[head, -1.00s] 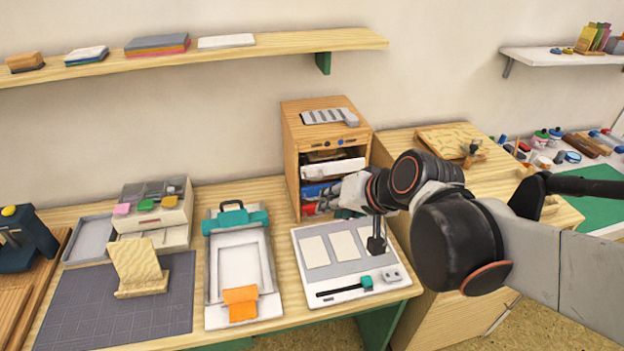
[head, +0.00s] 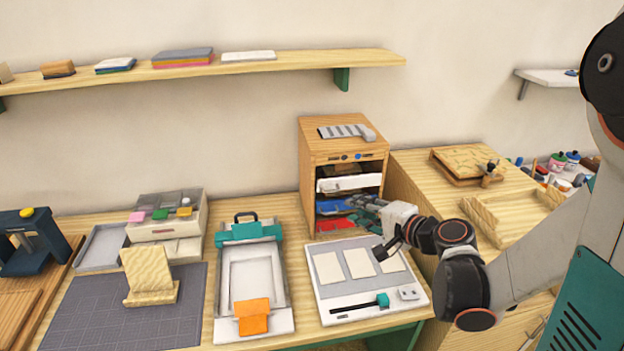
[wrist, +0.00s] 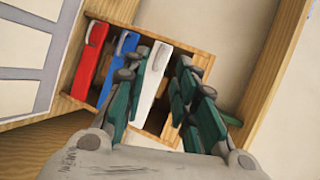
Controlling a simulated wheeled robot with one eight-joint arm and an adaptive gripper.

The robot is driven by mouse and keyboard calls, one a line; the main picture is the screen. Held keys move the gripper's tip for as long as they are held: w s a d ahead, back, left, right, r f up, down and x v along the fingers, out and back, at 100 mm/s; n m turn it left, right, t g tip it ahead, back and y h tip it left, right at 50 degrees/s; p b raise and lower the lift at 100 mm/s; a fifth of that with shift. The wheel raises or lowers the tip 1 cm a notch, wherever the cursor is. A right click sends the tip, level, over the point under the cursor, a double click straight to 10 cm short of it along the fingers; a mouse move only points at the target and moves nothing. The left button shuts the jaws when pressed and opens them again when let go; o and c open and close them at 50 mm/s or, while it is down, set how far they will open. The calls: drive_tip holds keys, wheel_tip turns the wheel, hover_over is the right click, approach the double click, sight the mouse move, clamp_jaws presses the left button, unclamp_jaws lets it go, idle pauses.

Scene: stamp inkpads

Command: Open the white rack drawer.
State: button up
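The wooden rack (head: 308,180) stands at the back of the workbench. Its white drawer (head: 358,182) is above a blue drawer (head: 333,206) and a red one. My gripper (head: 360,200) is in front of the rack, just below the white drawer's front in the head view. In the wrist view, the white drawer (wrist: 150,92) with its pale handle (wrist: 163,56) shows between the open fingers of my gripper (wrist: 165,62), nearer the left finger. Contact with the handle cannot be told. The white drawer appears to be in its slot.
A white board with pale cards (head: 320,300) lies below my gripper. A teal-clamped frame (head: 217,290) and grey mat (head: 90,325) are to its left. A wooden cabinet (head: 410,170) stands right of the rack. A shelf (head: 300,64) runs above.

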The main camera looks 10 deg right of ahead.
drive_tip(key=w+a+f+m+t+b, duration=0.1)
drive_tip(key=w+a+f+m+b, duration=0.1)
drive_tip(key=w, duration=1)
wheel_tip(320, 180, down, 2)
drive_tip(key=shift+w+a+f+b, duration=0.1)
drive_tip(key=shift+w+a+b, duration=0.4)
drive_tip(key=shift+b, duration=0.55)
drive_tip(key=shift+s+a, duration=0.1)
drive_tip(key=shift+c, duration=0.5)
clamp_jaws()
